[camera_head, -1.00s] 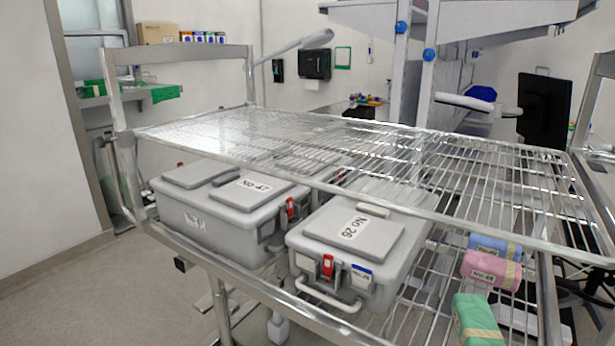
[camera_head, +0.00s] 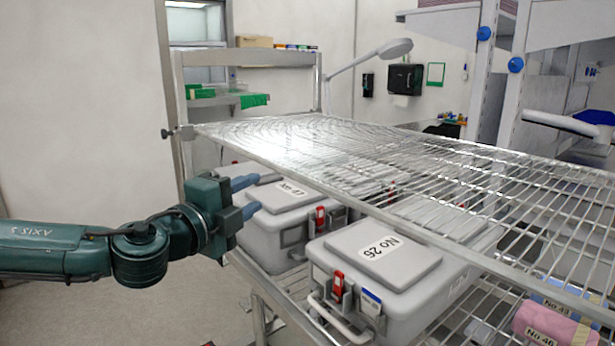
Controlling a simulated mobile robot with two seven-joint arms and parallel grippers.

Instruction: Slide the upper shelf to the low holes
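The upper shelf (camera_head: 398,222) is a shiny wire rack that spans the cart from the left end frame (camera_head: 246,58) out past the right edge of the head view. Its near left corner meets the left frame post beside a small dark knob (camera_head: 168,133). My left gripper (camera_head: 253,196) is dark green with blue-grey fingers. It is open and empty, below the shelf's near edge at the left end, in front of a grey case. The fingers look clear of the shelf. The holes in the posts cannot be made out. My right gripper is out of view.
A pink pack (camera_head: 552,326) and a blue one (camera_head: 560,300) lie at the lower right. A lamp arm (camera_head: 365,60) stands behind. Floor at the left is free.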

